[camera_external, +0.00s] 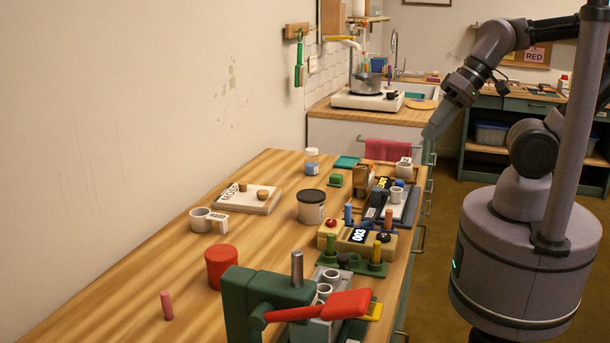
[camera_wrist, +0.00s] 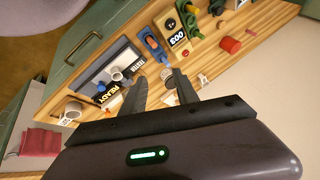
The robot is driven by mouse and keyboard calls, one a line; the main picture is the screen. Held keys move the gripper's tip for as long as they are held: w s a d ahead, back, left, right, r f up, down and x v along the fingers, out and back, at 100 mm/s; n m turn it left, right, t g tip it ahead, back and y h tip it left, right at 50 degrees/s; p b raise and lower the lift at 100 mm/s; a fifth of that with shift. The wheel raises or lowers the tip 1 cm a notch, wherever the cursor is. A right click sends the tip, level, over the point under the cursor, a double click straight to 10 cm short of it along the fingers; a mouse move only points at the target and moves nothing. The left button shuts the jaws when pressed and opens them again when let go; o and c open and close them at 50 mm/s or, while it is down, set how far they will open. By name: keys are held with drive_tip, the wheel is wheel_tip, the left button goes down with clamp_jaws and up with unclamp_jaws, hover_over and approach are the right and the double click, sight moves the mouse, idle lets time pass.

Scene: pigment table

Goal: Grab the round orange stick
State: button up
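My gripper (camera_external: 432,132) hangs in the air beyond the table's right edge, far from these sticks. In the wrist view my gripper (camera_wrist: 158,76) has its two dark fingers spread, with nothing held between them.
A red cylinder (camera_external: 221,266), a green press with a red handle (camera_external: 340,304), a dark tub (camera_external: 311,207) and a display box (camera_external: 357,240) crowd the table (camera_external: 120,290). A mug (camera_external: 201,220) stands at left. The front-left tabletop is mostly clear.

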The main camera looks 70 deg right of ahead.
drive_tip(key=shift+o, duration=0.5)
drive_tip(key=shift+r, duration=0.1)
drive_tip(key=m+g+h+p, duration=0.2)
drive_tip(key=m+g+p, duration=0.2)
drive_tip(key=m+g, duration=0.15)
hover_over(389, 210)
drive_tip(key=shift+n, duration=0.45)
wheel_tip(389, 210, down, 15)
drive_tip(key=shift+s+a, duration=0.1)
drive_tip(key=shift+a, duration=0.05)
wheel_tip(389, 210, down, 6)
drive_tip(key=b, duration=0.3)
drive_tip(key=shift+c, duration=0.7)
clamp_jaws()
